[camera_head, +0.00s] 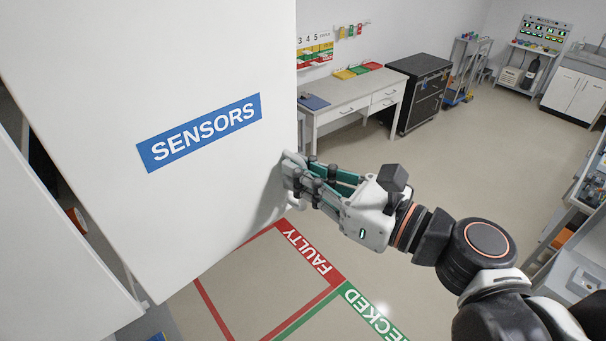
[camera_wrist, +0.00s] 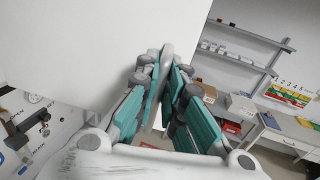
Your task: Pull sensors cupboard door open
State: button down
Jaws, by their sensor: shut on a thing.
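The white sensors cupboard door (camera_head: 90,80) with its blue SENSORS label (camera_head: 200,132) fills the left of the head view. It stands ajar, with a dark gap and part of the cupboard inside showing at its left. My gripper (camera_head: 292,175) is at the door's right edge, shut on the door handle (camera_wrist: 165,65). The handle is largely hidden by the fingers in the head view. In the wrist view the door (camera_wrist: 90,50) fills the upper left, with the teal and grey fingers closed around the handle.
Red FAULTY (camera_head: 308,250) and green floor markings lie below the door. A white desk (camera_head: 350,100) and a dark drawer cabinet (camera_head: 420,90) stand along the back wall. Open floor (camera_head: 460,150) lies right of the door. Shelving (camera_head: 585,190) stands at the right edge.

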jog(key=c, duration=1.7)
grip_release()
jog(key=shift+s, duration=0.1)
jog(key=shift+d, duration=0.15)
jog(key=v, duration=1.1)
jog(key=shift+s+d, duration=0.25)
jog(key=shift+d, duration=0.05)
